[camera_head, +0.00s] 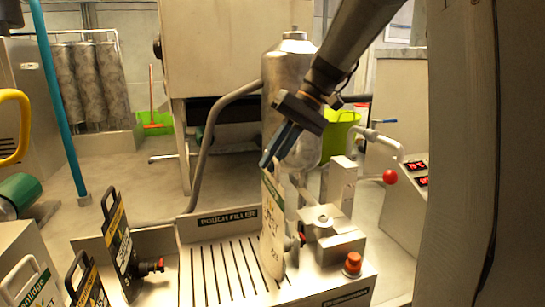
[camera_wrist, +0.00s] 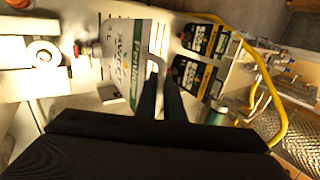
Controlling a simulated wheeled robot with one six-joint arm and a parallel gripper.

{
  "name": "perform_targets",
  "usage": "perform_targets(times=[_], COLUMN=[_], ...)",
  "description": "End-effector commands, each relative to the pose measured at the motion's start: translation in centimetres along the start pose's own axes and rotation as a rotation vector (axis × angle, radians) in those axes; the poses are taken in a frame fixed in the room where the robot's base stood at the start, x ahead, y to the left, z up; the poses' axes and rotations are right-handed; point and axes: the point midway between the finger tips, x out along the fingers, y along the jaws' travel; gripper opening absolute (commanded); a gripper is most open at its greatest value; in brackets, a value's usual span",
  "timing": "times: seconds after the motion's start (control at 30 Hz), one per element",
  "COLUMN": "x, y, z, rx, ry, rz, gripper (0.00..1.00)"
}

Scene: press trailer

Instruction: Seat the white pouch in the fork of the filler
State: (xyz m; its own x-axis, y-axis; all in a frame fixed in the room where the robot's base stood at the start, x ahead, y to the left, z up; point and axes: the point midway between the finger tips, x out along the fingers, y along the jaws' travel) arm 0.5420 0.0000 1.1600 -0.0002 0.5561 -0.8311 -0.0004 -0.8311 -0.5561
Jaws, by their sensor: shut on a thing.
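The white pouch (camera_head: 272,235) stands upright over the slotted deck of the pouch filler (camera_head: 228,217), seen nearly edge-on in the head view. My gripper (camera_head: 267,164) is shut on its top edge from above. In the wrist view the white pouch (camera_wrist: 122,70) shows its printed face beside my gripper fingers (camera_wrist: 160,90). Its spout with a dark red cap (camera_head: 297,242) points right, close to the filler's metal block (camera_head: 328,235). The fork itself is hard to make out, and I cannot tell whether the spout touches it.
A black pouch (camera_head: 118,245) with a red-capped spout stands at left; another dark pouch (camera_head: 88,285) is nearer. A red button (camera_head: 352,263) sits on the filler's front right. A red-knobbed lever (camera_head: 390,177) juts out at right. A steel tank (camera_head: 290,75) rises behind. The slotted deck left of the white pouch is clear.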

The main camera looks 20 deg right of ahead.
Motion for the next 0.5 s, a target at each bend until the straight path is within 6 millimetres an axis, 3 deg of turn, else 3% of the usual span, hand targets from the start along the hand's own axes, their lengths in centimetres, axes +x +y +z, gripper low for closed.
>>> perform_targets(times=[0.33, 0.4, 0.5], x=[0.23, 0.23, 0.23], y=[0.16, 0.16, 0.16], z=[-0.02, -0.02, -0.01], rx=[0.0, 0.0, 0.0], ry=[0.001, 0.001, 0.0], rz=[0.0, 0.0, 0.0], gripper=[0.0, 0.17, 0.3])
